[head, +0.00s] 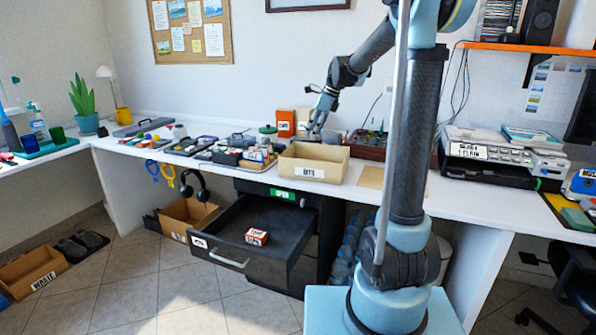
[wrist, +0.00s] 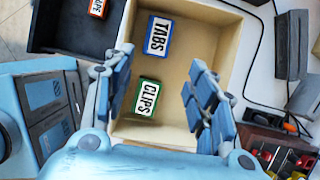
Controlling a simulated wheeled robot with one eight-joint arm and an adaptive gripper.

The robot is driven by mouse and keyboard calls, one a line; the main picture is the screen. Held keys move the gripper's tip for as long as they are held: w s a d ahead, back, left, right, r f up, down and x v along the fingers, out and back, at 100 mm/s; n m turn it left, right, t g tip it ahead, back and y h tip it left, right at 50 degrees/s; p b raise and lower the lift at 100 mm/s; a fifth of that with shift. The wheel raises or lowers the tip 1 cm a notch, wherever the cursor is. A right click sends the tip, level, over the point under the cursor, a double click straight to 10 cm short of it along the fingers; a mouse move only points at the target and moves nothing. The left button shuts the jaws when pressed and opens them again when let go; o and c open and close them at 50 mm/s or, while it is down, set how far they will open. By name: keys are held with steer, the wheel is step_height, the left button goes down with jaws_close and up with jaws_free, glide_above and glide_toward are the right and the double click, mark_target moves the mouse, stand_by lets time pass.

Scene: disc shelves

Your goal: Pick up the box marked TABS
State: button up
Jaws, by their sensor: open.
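A green-edged box marked CLIPS (wrist: 146,98) lies in the same bin, nearer my gripper. My gripper (wrist: 158,78) is open and empty, its fingers spread on both sides over the bin. In the head view my gripper (head: 318,122) is above and behind the bin.
Below the desk a dark drawer (head: 213,247) stands open with an orange and white box (head: 256,237) in it. Small boxes and trays crowd the desk left of the bin. A red-brown compartment tray (head: 370,148) is close to its right. A flat tan sheet (head: 372,177) lies beside it.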

steer(key=x, duration=1.1)
steer(key=shift+a+f, duration=0.2)
steer(key=shift+f, duration=0.15)
steer(key=shift+a+x, duration=0.2)
steer(key=shift+x, duration=2.4)
steer(key=shift+s, duration=0.1)
steer(key=shift+r, duration=0.1)
steer(key=c, duration=0.8)
